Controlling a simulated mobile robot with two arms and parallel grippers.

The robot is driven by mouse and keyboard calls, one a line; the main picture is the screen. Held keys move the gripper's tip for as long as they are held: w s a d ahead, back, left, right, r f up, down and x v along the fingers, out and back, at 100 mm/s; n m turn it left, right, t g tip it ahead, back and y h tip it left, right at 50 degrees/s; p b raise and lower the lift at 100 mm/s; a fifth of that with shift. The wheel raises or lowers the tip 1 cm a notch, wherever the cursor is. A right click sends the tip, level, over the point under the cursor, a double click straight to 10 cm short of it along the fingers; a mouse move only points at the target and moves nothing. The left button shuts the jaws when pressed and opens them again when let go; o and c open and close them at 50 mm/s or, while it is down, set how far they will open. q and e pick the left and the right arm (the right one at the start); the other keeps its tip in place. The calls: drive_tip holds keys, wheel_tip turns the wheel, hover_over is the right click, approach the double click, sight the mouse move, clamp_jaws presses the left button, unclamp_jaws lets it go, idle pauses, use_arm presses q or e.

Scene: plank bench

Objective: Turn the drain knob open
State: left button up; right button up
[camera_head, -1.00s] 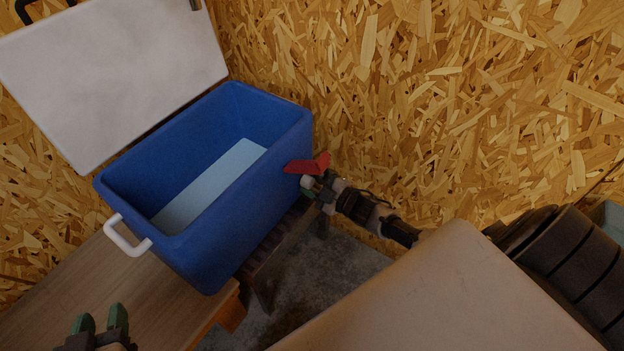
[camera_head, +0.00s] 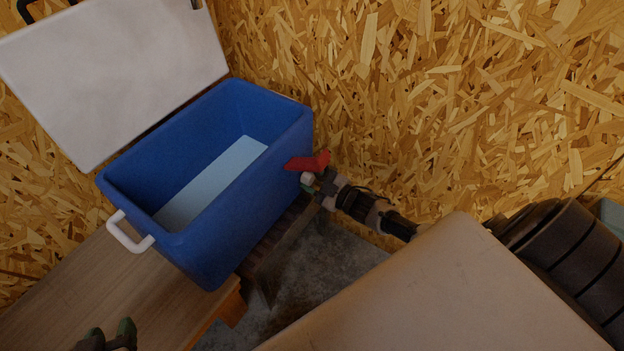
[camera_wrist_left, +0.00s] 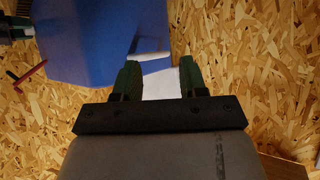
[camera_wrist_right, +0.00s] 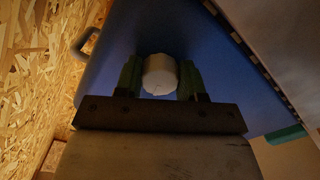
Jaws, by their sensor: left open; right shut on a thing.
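The blue cooler (camera_head: 225,225) stands with its white lid (camera_head: 110,75) open and pale blue inside. Its round white drain knob (camera_head: 306,178) is on the end wall at the right. My right gripper (camera_head: 313,184) is at that wall. In the right wrist view, its green fingers are shut on the drain knob (camera_wrist_right: 160,74), one on each side. My left gripper (camera_head: 108,338) is low at the left, partly cut off by the frame edge. In the left wrist view, its fingers (camera_wrist_left: 161,80) are apart and empty.
A red piece (camera_head: 308,161) sits just above the right gripper. A white handle (camera_head: 129,238) sticks out of the cooler's near left end. The cooler stands on a plank bench (camera_head: 120,300). A chipboard wall (camera_head: 450,100) closes off the back.

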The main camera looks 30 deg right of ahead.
drive_tip(key=o, duration=0.9)
drive_tip(key=shift+s, duration=0.1)
drive_tip(key=shift+s+d, duration=0.15)
drive_tip(key=shift+s, duration=0.1)
use_arm(q)
drive_tip(key=s+a+f+g+y+p, duration=0.1)
drive_tip(key=s+a+f+g+p, duration=0.1)
drive_tip(key=s+f+g, duration=0.2)
drive_tip(key=s+g, duration=0.2)
drive_tip(key=s, duration=0.1)
drive_tip(key=shift+s+a+y, duration=0.25)
drive_tip(key=shift+a+y, duration=0.05)
drive_tip(key=shift+a, duration=0.1)
use_arm(e)
drive_tip(key=v, duration=1)
drive_tip(key=shift+s, duration=0.1)
